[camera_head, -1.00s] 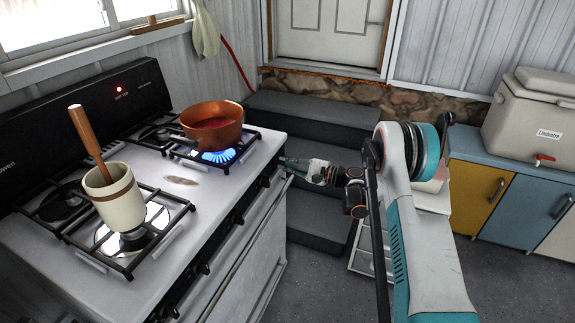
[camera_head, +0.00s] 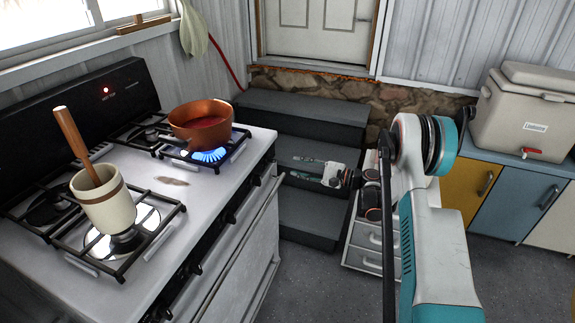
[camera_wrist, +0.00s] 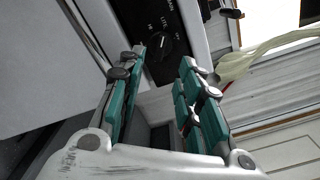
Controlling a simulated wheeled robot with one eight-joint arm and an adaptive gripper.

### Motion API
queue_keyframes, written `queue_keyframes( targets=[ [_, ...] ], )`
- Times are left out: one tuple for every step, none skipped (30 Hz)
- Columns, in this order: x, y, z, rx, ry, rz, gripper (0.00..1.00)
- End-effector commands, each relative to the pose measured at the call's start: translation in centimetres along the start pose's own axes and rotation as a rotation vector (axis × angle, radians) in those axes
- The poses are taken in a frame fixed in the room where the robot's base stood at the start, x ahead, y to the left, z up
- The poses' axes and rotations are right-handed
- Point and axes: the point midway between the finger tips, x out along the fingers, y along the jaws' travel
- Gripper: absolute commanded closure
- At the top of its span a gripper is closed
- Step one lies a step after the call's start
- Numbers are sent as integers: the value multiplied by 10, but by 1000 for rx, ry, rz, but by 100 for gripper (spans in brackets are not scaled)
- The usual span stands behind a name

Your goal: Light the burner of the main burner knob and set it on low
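A blue flame (camera_head: 207,155) burns under the copper pot (camera_head: 200,121) on the stove's right burner. The stove's front strip (camera_head: 228,207) carries dark knobs, seen edge-on and hard to tell apart in the head view. In the wrist view a black knob (camera_wrist: 160,48) sits on a black panel with white lettering, including "LITE" and "HI"; its exact setting is hard to read. My gripper (camera_head: 299,168) is open and empty, to the right of the stove front and apart from it. In the wrist view its two teal fingers (camera_wrist: 160,66) stand apart, with the knob beyond their tips.
A white utensil crock (camera_head: 106,203) with a wooden handle stands on the left burner. Dark steps (camera_head: 305,130) lead to a door behind my gripper. Coloured cabinets (camera_head: 508,205) with a cooler (camera_head: 525,120) stand at the right. Grey floor is free in front.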

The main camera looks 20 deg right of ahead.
Motion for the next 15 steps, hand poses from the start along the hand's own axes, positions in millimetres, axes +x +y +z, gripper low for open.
queue_keyframes(
  targets=[
    [-9,0,0,0,1,-1,68],
    [-13,0,0,0,2,-1,68],
    [-19,0,0,0,2,-1,68],
    [-22,0,0,0,1,-1,68],
    [-24,0,0,0,1,0,68],
    [-27,0,0,0,0,0,68],
    [-29,0,0,0,0,0,68],
    [-30,0,0,0,0,0,68],
    [-32,0,0,0,0,0,68],
    [-32,0,0,0,0,0,68],
    [-33,0,0,0,0,0,68],
    [-33,0,0,0,0,0,68],
    [-33,0,0,0,0,0,68],
    [-33,0,0,0,0,0,68],
    [-33,0,0,0,0,0,68]
  ],
)
